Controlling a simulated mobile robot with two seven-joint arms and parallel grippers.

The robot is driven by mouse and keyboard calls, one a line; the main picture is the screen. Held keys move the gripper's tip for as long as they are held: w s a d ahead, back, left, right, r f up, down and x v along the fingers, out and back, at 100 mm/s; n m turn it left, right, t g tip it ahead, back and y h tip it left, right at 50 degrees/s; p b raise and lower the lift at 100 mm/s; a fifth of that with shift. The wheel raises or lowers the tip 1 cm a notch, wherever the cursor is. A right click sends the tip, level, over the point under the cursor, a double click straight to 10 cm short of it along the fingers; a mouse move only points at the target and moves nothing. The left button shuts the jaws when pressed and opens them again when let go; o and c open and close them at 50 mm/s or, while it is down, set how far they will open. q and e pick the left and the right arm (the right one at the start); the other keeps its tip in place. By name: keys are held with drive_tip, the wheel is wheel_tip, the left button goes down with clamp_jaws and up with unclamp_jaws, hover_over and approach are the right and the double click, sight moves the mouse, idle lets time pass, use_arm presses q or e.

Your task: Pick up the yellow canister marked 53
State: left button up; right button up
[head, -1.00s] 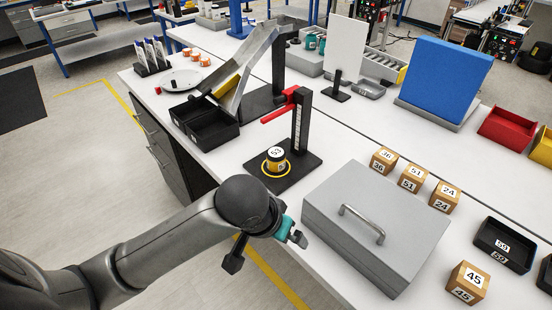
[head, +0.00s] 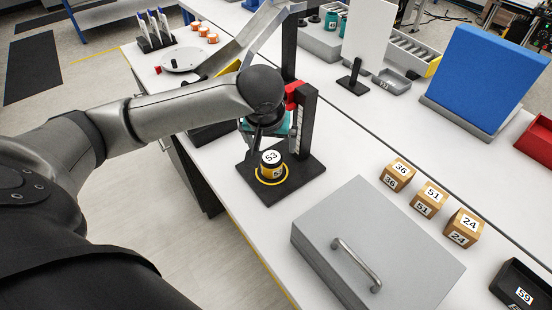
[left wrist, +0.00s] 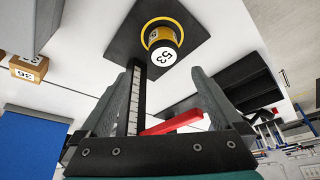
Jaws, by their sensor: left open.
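The yellow canister marked 53 (head: 272,170) stands upright on a black base plate (head: 300,176), inside a yellow ring. It has a dark band and a white top with the number. My left gripper (head: 266,138) is just behind and above it in the head view, partly hidden by its own wrist. In the left wrist view the canister (left wrist: 160,42) shows beyond the fingertips of the left gripper (left wrist: 166,72). The jaws are open, with nothing between the tips. My right gripper is in neither view.
A black upright with a scale (head: 304,122) and a red arm (left wrist: 172,122) stand close to my left gripper. A grey metal box (head: 395,235) with a handle is right of the plate. Numbered boxes (head: 429,198) stand beyond it. Bare white tabletop lies between.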

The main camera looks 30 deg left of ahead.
sight(271, 160)
use_arm(q)
drive_tip(key=b+x, duration=0.1)
drive_tip(key=x, duration=0.5)
drive_tip(key=shift+f, duration=0.35)
drive_tip(key=shift+w+a+f, duration=0.1)
drive_tip(key=shift+w+f, duration=0.05)
drive_tip(key=shift+f, duration=0.25)
drive_tip(key=shift+a+f, duration=0.1)
drive_tip(key=shift+f, duration=0.25)
drive_tip(key=b+x, duration=0.1)
drive_tip(key=x, duration=0.3)
drive_tip(key=shift+a+f, duration=0.2)
drive_tip(key=shift+f, duration=0.05)
drive_tip(key=c, duration=1.4)
clamp_jaws()
drive_tip(key=shift+r, duration=0.1)
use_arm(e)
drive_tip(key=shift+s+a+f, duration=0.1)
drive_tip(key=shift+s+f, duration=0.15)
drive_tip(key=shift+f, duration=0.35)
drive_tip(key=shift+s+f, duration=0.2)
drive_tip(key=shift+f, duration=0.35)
use_arm(q)
drive_tip(key=shift+r, duration=0.1)
